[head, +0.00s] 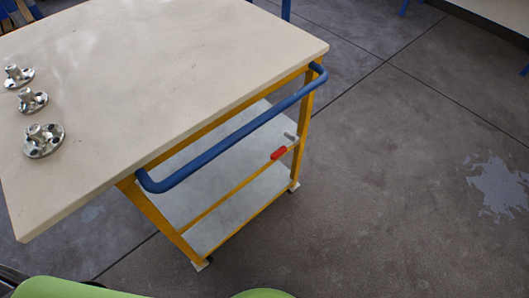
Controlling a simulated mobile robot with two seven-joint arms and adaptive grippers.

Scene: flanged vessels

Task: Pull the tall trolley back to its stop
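The trolley has a yellow frame (152,212), pale shelves (235,208) and a blue bar handle (235,134) across its near side. A wide cream top (170,75) lies above the frame and reaches past it on the left. I cannot tell if this top belongs to the trolley. A small red piece (278,153) sits at the yellow rail on the right, with a short grey peg near it. Small feet or casters show at the frame's lower corners. Neither gripper is in view, and nothing touches the handle. No stop can be made out.
Several metal flanged pieces (44,140) stand on the cream top's left part. Dark grey floor (390,190) is open to the right, with a pale patch (499,187) on it. Another pale-topped surface (495,12) is at the upper right. Green rounded shapes show along the bottom edge.

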